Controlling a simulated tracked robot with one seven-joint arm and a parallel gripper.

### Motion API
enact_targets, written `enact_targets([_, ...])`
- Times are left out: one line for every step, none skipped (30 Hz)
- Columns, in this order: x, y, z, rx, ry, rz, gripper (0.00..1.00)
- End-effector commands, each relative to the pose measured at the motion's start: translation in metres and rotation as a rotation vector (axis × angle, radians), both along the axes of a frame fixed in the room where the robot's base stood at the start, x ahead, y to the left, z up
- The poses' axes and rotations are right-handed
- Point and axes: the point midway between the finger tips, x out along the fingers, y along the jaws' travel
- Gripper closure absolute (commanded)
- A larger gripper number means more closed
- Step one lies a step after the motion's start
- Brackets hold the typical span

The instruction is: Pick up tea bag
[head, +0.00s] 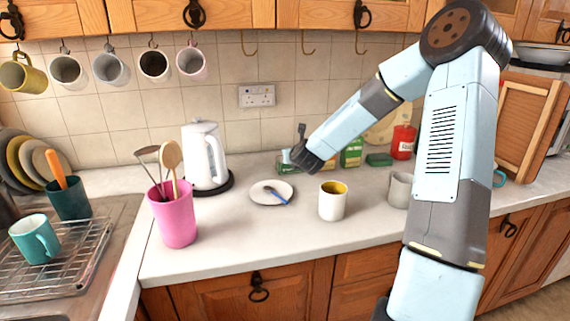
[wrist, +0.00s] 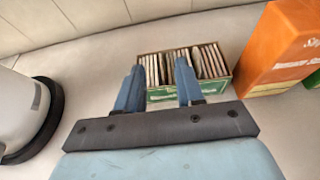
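Several pale tea bags (wrist: 207,60) stand on edge in a row inside an open green box (wrist: 217,86) on the counter, in the wrist view. My gripper (wrist: 159,68) is open, with its two blue fingers apart at the left part of the box. Some tea bags show between the fingers. I cannot tell whether the fingertips touch them or how far down they reach. In the head view, my arm reaches to the back of the counter, and its end mostly hides the tea box (head: 284,160).
An orange box (wrist: 287,48) stands just right of the tea box. The white kettle (head: 206,155) is to the left. A saucer with a blue-handled spoon (head: 271,192) and a white mug (head: 333,201) stand nearer the front. The tiled wall is close behind.

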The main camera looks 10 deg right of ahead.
Motion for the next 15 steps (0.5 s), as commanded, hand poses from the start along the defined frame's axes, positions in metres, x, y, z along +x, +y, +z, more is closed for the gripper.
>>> enact_targets([0.006,0.001,-0.005,0.003,0.002,0.001,0.63])
enact_targets([0.01,0.001,-0.007,0.002,0.001,0.001,0.63])
enact_targets([0.015,0.001,-0.008,0.001,0.0,0.002,0.63])
enact_targets([0.018,0.0,-0.01,0.001,0.0,0.002,0.63])
enact_targets([0.021,0.0,-0.011,0.0,0.001,0.001,0.63])
enact_targets([0.024,0.0,-0.012,0.0,0.001,0.001,0.63])
enact_targets([0.026,0.0,-0.013,0.0,0.001,0.002,0.63])
enact_targets([0.027,0.0,-0.014,0.0,0.001,0.002,0.63])
enact_targets([0.029,0.0,-0.014,0.0,0.001,0.002,0.63])
enact_targets([0.029,0.0,-0.014,-0.001,0.001,0.001,0.63])
enact_targets([0.029,0.0,-0.014,-0.001,0.001,0.001,0.63])
enact_targets([0.03,0.0,-0.014,-0.001,0.001,0.001,0.63])
enact_targets([0.029,0.0,-0.014,-0.001,0.001,0.001,0.63])
enact_targets([0.029,0.0,-0.014,-0.001,0.001,0.001,0.63])
enact_targets([0.029,0.0,-0.014,-0.001,0.0,0.001,0.63])
